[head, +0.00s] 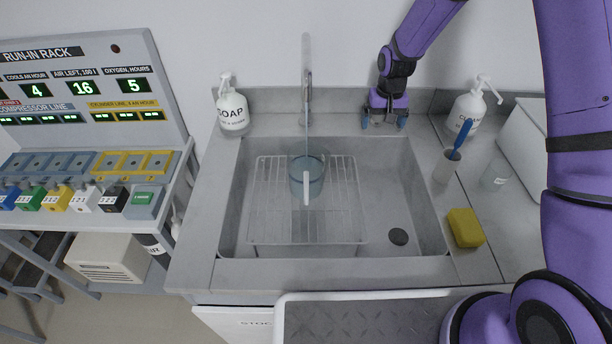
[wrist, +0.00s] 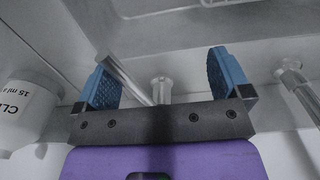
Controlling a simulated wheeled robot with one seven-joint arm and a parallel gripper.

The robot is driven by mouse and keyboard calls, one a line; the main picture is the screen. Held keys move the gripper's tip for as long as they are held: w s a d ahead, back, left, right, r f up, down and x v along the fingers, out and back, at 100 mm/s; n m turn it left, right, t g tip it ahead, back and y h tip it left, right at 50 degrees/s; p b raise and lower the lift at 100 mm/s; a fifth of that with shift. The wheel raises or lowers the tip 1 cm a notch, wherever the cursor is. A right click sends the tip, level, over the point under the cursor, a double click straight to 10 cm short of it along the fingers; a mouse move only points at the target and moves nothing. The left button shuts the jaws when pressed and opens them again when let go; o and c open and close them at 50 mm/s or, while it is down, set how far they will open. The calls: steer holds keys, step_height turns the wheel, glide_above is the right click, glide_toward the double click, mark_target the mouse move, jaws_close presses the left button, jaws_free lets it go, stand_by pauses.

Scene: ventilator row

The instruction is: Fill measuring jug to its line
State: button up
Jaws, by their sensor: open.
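A clear measuring jug (head: 296,176) with a white handle stands upright on the wire rack in the sink, under the tap (head: 307,85). It looks bluish inside; its line and exact level are too small to read. A thin pale streak runs between spout and jug, but I cannot tell if it is flowing water. My gripper (head: 384,122) is open over the ledge behind the sink, right of the tap. In the wrist view, a small upright post with a slanting lever (wrist: 126,80) shows between the blue fingers of my gripper (wrist: 163,68), with gaps on both sides.
A soap bottle (head: 233,110) stands left of the sink (head: 226,215). A cleaner bottle (head: 468,112), a cup with a blue brush (head: 446,167), a clear glass (head: 495,176) and a yellow sponge (head: 465,228) are on the right counter. The sink's right end is clear.

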steer(key=shift+a, duration=0.3)
steer(key=shift+a, duration=0.55)
stand_by(0.3)
step_height(320, 180, up, 8)
steer(key=shift+d, duration=0.45)
stand_by(0.5)
stand_by(0.4)
